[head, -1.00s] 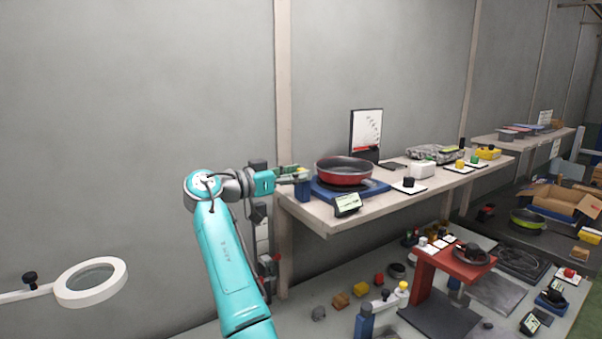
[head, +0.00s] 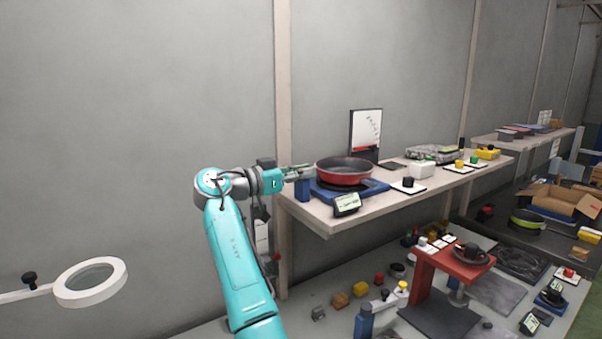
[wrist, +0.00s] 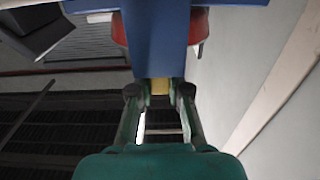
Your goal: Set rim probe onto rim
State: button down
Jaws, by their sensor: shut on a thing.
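A red pan (head: 345,176) with a dark inside sits on a blue base on the shelf, its rim (head: 318,168) facing my gripper. My gripper (head: 308,171) is at the shelf's left end, beside the pan's left side. In the wrist view my gripper (wrist: 160,90) is shut on a small yellow part (wrist: 160,86), which I take for the rim probe. A blue upright piece (wrist: 162,40) lies just beyond it and hides the middle of the red pan (wrist: 200,25). I cannot tell whether the probe touches the rim.
A blue block (head: 302,190) stands on the shelf just below my gripper. A small display (head: 346,204) stands at the front edge, and a white chart board (head: 366,132) stands behind the pan. The wall (head: 140,100) left of the shelf is bare.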

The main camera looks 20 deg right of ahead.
jog(key=shift+x, duration=1.05)
jog(key=c, duration=1.1)
grip_release()
jog(key=shift+a, duration=0.1)
jog(key=v, duration=1.1)
jog(key=shift+s+a, duration=0.1)
jog(key=shift+a, duration=0.25)
